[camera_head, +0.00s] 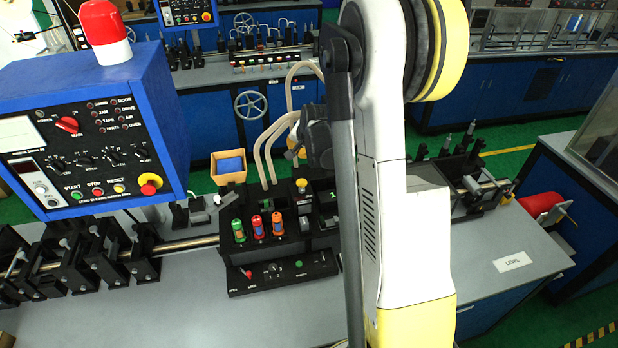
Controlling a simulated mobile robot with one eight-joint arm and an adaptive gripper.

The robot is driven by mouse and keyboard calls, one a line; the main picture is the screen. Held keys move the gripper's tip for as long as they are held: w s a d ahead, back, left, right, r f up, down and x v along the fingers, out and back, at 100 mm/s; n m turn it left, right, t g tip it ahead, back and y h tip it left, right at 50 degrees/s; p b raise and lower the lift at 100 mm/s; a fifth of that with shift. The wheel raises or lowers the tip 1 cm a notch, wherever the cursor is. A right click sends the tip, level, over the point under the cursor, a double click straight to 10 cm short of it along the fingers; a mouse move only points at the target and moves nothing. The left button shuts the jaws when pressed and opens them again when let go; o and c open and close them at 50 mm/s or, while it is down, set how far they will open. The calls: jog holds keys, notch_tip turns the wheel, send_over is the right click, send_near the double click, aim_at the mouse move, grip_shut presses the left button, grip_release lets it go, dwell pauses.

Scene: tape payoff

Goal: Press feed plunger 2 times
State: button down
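The feed unit (250,258) is a black block on the grey bench, with a green, a red and an orange capsule-like part on its front. Which part is the feed plunger is not clear. My gripper (316,142) seems to be the dark jointed shape above that cylinder, partly behind my white arm. Its fingertips cannot be made out, nor whether it touches anything. My arm hides the right part of the unit.
A blue control box (90,130) with a red beacon (103,24) stands at left. Beige hoses (262,150) rise behind the unit. A metal rod (185,245) with black clamps runs left. An orange-tan bin (229,168) is behind. The front bench is clear.

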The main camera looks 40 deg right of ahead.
aim_at(302, 183)
notch_tip(302, 183, down, 8)
jog(key=b, duration=0.5)
jog(key=shift+r, duration=0.25)
jog(key=shift+f+b, duration=0.55)
jog(key=shift+f, duration=0.1)
dwell(0.7)
jog(key=shift+f+b, duration=0.45)
jog(key=shift+b, duration=0.15)
jog(key=shift+f+b, duration=1.25)
jog(key=shift+b, duration=0.1)
dwell(1.0)
jog(key=shift+r, duration=0.15)
jog(key=shift+r+p, duration=0.9)
jog(key=shift+r, duration=0.7)
